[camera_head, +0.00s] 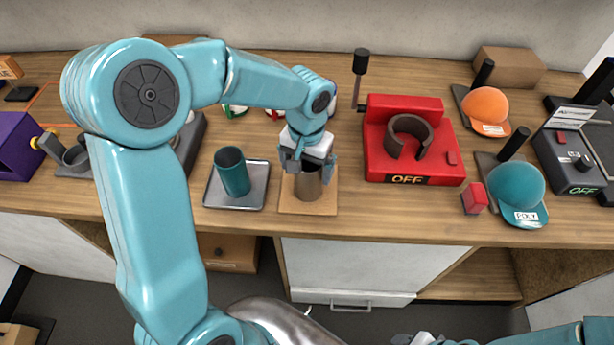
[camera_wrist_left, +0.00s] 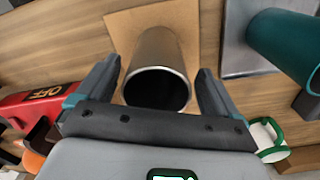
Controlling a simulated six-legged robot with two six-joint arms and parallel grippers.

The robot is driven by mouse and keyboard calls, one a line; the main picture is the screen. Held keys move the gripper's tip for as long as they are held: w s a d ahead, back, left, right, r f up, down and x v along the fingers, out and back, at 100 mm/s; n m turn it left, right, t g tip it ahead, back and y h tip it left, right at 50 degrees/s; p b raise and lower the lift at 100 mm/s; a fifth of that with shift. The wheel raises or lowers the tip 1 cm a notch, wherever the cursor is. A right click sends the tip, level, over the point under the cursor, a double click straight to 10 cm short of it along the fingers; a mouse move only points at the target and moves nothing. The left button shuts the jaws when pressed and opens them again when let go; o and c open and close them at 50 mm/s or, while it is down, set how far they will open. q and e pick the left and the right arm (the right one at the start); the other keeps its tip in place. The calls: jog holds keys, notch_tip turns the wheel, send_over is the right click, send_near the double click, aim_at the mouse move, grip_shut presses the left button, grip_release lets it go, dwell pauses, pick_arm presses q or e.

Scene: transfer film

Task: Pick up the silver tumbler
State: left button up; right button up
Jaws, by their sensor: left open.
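The silver tumbler (camera_head: 308,184) stands upright on a tan square board (camera_head: 294,206) near the front of the wooden counter. My left gripper (camera_head: 308,163) is above and around it, pointing down. In the left wrist view, the tumbler (camera_wrist_left: 157,75) lies between the two open fingers of my left gripper (camera_wrist_left: 160,88), with a gap visible on each side. Its dark open mouth faces the camera. My right gripper (camera_head: 425,339) shows only in part at the bottom edge of the head view, and its fingers cannot be made out.
A teal tumbler (camera_head: 233,173) stands on a metal tray (camera_head: 212,193) just left of the board. A red mug press marked OFF (camera_head: 440,172) is to the right. Orange (camera_head: 486,106) and teal caps (camera_head: 517,186) sit farther right. The counter's front edge is close to the board.

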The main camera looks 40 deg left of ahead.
pick_arm(q)
jog(key=shift+w+d+f, duration=0.1)
jog(key=shift+w+f, duration=0.15)
jog(key=shift+f, duration=0.3)
jog(key=shift+w+f, duration=0.25)
jog(key=shift+f, duration=0.25)
jog(key=shift+s, duration=0.15)
jog(key=shift+s+r, duration=0.15)
jog(key=shift+s, duration=0.05)
jog(key=shift+c, duration=1.2)
jog(key=c, duration=0.6)
jog(key=shift+w, duration=0.2)
jog(key=c, duration=0.3)
jog(key=shift+s, duration=0.1)
jog(key=shift+c, duration=0.2)
